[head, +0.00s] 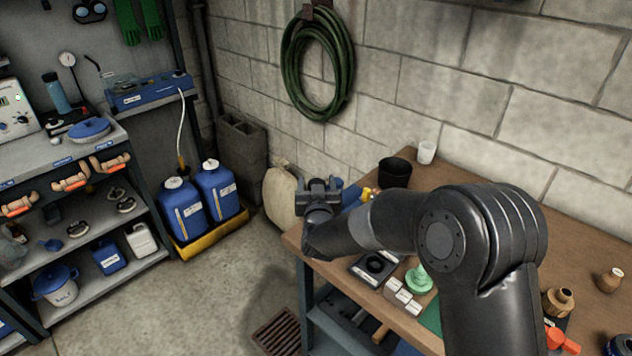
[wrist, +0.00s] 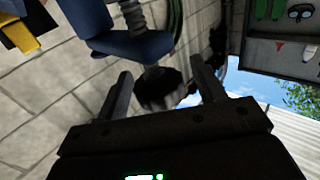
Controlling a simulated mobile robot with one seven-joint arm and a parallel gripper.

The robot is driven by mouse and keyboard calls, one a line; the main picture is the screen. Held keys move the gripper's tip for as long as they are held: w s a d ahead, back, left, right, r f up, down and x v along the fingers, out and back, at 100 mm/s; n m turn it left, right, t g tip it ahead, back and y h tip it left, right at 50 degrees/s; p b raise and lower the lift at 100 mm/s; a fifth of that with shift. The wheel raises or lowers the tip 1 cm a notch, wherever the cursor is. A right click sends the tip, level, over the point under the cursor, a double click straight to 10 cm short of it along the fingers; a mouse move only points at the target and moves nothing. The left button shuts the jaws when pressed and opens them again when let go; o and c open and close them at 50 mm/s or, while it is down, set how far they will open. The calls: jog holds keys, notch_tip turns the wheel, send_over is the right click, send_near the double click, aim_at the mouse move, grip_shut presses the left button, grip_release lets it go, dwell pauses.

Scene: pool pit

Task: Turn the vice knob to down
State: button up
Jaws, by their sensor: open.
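The blue vice (head: 350,193) sits at the left part of the wooden workbench, mostly hidden behind my gripper in the head view. In the wrist view the blue vice body (wrist: 135,45) shows at the top, with a grey shaft beside it. A dark rounded shape (wrist: 160,92) lies between my fingers in that view; I cannot tell whether it is the vice knob. My gripper (head: 319,184) is open at the bench's left end, and its two fingers also show apart in the wrist view (wrist: 162,90). Contact with the vice cannot be made out.
A black pot (head: 394,173) and a white cup (head: 427,152) stand behind on the workbench (head: 450,172). A green knob-like piece (head: 418,280) and small white blocks lie nearer. Blue jugs (head: 183,208) stand in a yellow tray on the floor. The floor left of the bench is open.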

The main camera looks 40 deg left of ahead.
jog(key=shift+w+a, duration=0.35)
jog(key=c, duration=1)
jog(key=shift+n+g+y, duration=0.9)
jog(key=shift+g, duration=0.2)
jog(key=shift+s+a+n+g+y, duration=0.1)
jog(key=shift+n+g+y, duration=0.3)
jog(key=shift+g, duration=0.25)
jog(key=shift+s+a+n+g+y, duration=0.1)
jog(key=shift+n+g+y, duration=0.2)
jog(key=shift+n+g, duration=0.3)
jog(key=o, duration=1)
